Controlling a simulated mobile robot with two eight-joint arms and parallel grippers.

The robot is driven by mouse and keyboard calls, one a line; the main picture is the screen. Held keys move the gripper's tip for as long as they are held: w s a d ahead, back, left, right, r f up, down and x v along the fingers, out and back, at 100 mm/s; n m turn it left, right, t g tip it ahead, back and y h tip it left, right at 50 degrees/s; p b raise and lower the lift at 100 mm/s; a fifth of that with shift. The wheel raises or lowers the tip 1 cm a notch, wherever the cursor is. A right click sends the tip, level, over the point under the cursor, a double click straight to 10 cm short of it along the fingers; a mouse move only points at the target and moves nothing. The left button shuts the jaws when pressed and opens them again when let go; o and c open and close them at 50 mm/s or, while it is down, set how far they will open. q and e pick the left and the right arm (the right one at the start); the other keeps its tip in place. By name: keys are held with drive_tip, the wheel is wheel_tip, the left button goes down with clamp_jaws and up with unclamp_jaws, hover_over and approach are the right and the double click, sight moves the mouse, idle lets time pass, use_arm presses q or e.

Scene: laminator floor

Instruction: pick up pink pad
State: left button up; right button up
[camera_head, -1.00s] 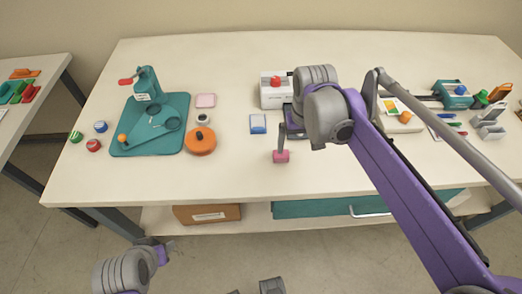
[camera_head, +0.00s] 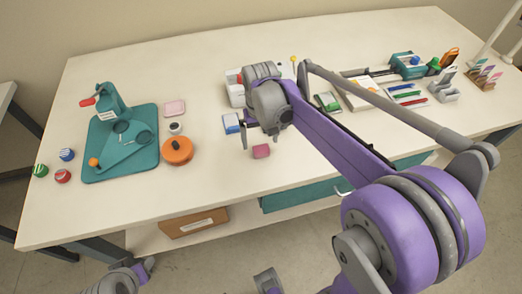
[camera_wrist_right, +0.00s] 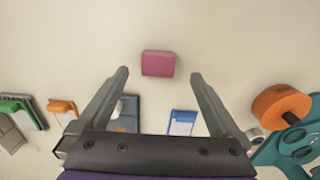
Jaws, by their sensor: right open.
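A small deep-pink block (camera_head: 261,151) lies on the white table near its front edge, and it shows in the right wrist view (camera_wrist_right: 158,64). A flatter pale-pink pad (camera_head: 174,108) lies farther left, beside the teal mat. My right gripper (camera_head: 259,136) is open and empty by the deep-pink block. In the right wrist view the block sits just beyond and between the spread fingertips (camera_wrist_right: 159,76), not gripped. My left arm shows only partly at the bottom left, and its jaw state is unclear.
A blue-and-white pad (camera_head: 231,123) lies left of the right gripper. An orange round container (camera_head: 177,150) and the teal mat (camera_head: 95,165) with a press are farther left. Several stationery items stand on the right. The front table strip around the deep-pink block is clear.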

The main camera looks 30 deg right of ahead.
sight(261, 148)
wheel_tip(261, 148, down, 4)
drive_tip(key=shift+d+r, duration=0.15)
drive_tip(key=c, duration=1.4)
